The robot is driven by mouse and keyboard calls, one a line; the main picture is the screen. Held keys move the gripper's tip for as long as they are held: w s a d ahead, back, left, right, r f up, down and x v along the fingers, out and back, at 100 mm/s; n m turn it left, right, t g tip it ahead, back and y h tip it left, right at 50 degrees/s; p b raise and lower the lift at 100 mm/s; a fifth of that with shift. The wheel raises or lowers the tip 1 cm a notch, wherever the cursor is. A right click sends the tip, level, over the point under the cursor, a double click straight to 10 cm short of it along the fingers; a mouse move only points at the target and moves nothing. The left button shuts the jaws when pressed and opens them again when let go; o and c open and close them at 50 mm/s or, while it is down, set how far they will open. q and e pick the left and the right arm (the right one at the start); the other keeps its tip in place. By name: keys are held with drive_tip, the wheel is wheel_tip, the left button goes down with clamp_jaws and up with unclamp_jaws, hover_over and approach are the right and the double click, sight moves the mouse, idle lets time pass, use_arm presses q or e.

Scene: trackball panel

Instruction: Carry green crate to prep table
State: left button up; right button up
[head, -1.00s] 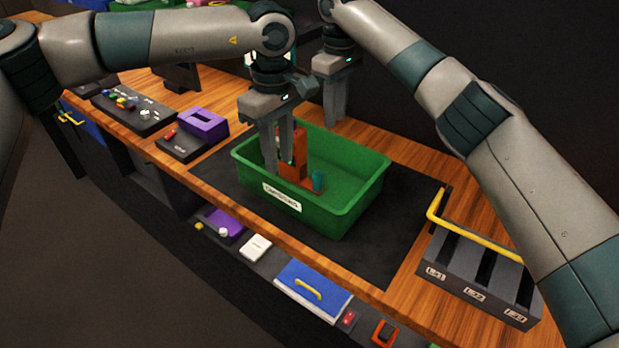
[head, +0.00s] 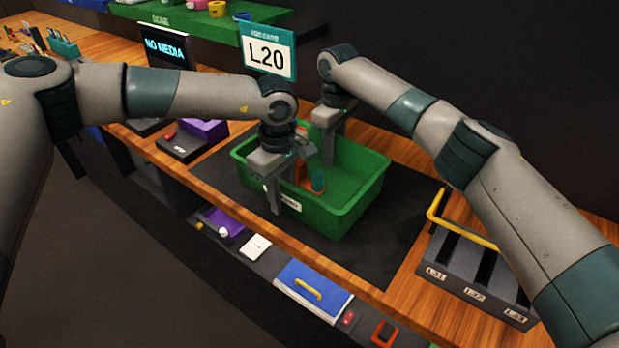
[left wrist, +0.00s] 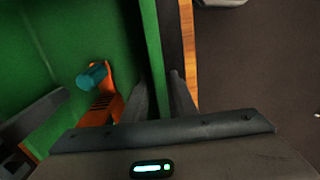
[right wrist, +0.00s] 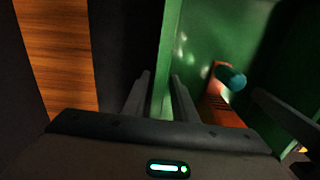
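The green crate (head: 345,215) stands upright on a dark mat on the wooden prep counter. It holds an orange object and a teal cylinder (head: 318,181). My left gripper (head: 280,205) is at the crate's near wall. In the left wrist view its open fingers (left wrist: 160,95) straddle the crate wall (left wrist: 153,60), with small gaps showing. My right gripper (head: 328,150) is at the far wall. In the right wrist view its open fingers (right wrist: 160,95) straddle the crate wall (right wrist: 166,50), apparently not clamped. The far wall's contact is partly hidden in the head view.
A grey slotted rack (head: 480,275) with a yellow handle stands right of the mat. A purple device (head: 203,130), a screen (head: 165,47) and an L20 sign (head: 267,48) are at the left and back.

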use_arm(q)
clamp_jaws()
use_arm(e)
clamp_jaws()
idle(1.2)
